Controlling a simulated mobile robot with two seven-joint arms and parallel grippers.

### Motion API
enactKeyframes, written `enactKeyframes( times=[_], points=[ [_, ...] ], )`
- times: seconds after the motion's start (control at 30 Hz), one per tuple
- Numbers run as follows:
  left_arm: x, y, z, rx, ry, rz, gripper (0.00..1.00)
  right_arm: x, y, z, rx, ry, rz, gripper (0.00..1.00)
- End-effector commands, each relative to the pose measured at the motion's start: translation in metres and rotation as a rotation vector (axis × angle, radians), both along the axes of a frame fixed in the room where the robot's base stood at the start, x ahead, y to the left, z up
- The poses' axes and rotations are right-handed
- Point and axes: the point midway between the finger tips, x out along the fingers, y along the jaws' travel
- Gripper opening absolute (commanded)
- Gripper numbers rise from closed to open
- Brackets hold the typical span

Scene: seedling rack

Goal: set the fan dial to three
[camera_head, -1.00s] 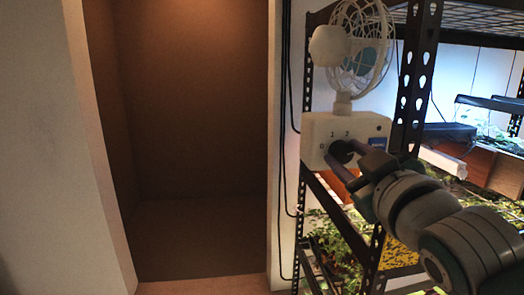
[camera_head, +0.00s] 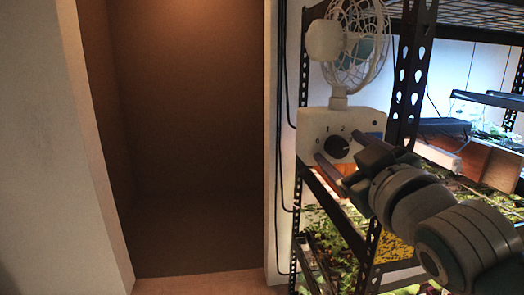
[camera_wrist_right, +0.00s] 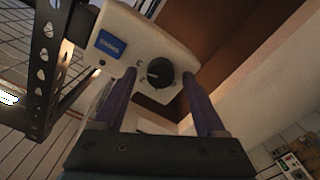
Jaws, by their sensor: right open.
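The white fan base (camera_head: 318,124) stands on the rack shelf, with a black round dial (camera_head: 336,148) on its front. The digits 0, 1 and 2 show around the dial's left and top. In the right wrist view, the dial (camera_wrist_right: 160,73) has a pale pointer mark toward the left, near small labels; I cannot read which digit it meets. My right gripper (camera_head: 338,145) is open, its fingers on either side of the dial with gaps. In the right wrist view, the gripper (camera_wrist_right: 159,76) frames the dial between two purple fingers. My left gripper is not in view.
The fan head (camera_head: 354,42) rises above the base. A black perforated rack post (camera_head: 409,75) stands close right of the fan. Leafy seedlings fill trays on lower shelves. Black cables hang beside the rack at left. An empty brown recess (camera_head: 190,130) lies further left.

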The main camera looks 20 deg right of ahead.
Motion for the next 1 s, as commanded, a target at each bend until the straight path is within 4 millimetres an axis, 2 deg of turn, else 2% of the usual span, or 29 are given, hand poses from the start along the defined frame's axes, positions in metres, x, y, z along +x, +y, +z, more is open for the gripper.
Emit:
enactKeyframes(
  times=[0.13,0.4,0.53,0.7,1.0],
  points=[
    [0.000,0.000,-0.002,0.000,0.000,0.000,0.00,-0.016,0.004,-0.002,0.001,0.002,0.000,0.73],
    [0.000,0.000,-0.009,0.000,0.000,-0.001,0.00,-0.066,0.016,-0.003,0.002,0.003,0.000,0.73],
    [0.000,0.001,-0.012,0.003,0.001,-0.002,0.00,-0.083,0.020,-0.002,0.002,0.001,0.000,0.73],
    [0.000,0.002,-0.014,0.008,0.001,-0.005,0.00,-0.094,0.023,-0.001,0.001,0.001,0.000,0.73],
    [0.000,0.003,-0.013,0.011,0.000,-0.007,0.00,-0.095,0.023,0.000,0.001,0.000,0.000,0.73]
  ],
)
